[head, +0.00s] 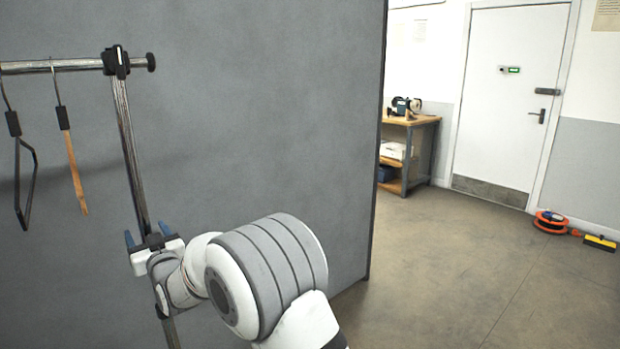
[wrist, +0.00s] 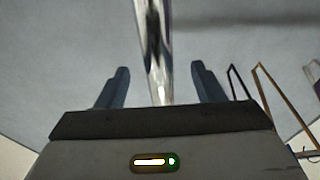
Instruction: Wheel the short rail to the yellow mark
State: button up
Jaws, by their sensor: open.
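The clothes rail (head: 127,140) stands at the left in the head view, in front of a large grey panel. Its chrome upright and the end of its top bar (head: 60,66) show; its base and wheels are out of view. My gripper (head: 151,239) is at the upright, its blue-grey fingers on either side of it. In the wrist view the upright (wrist: 154,45) stands between the two fingers (wrist: 161,86), which are open, with a gap on both sides. I see no yellow floor mark in either view.
A black hanger (head: 25,180) and a wooden hanger (head: 73,165) hang from the top bar. Beyond are a workbench (head: 410,122), a white door (head: 505,100), an orange cable reel (head: 550,222) and a yellow-and-black object (head: 600,243).

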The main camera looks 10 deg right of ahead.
jog(key=shift+w+a+r+p, duration=0.2)
jog(key=shift+w+r+p, duration=0.05)
jog(key=shift+w+p, duration=0.1)
jog(key=shift+w+d+p, duration=1)
jog(key=shift+w+d, duration=3.35)
jog(key=shift+d, duration=2.75)
jog(key=shift+w+d+p, duration=1)
jog(key=shift+w+d, duration=3.35)
jog(key=shift+d, duration=2.7)
jog(key=shift+w+d+p, duration=1)
jog(key=shift+w+d, duration=3.35)
jog(key=shift+d, duration=2.75)
jog(key=s+a+r+b+v, duration=0.1)
jog(key=b+v, duration=0.4)
jog(key=v, duration=0.6)
jog(key=shift+s+d+r, duration=0.25)
jog(key=shift+s+r, duration=0.05)
jog(key=shift+r, duration=0.15)
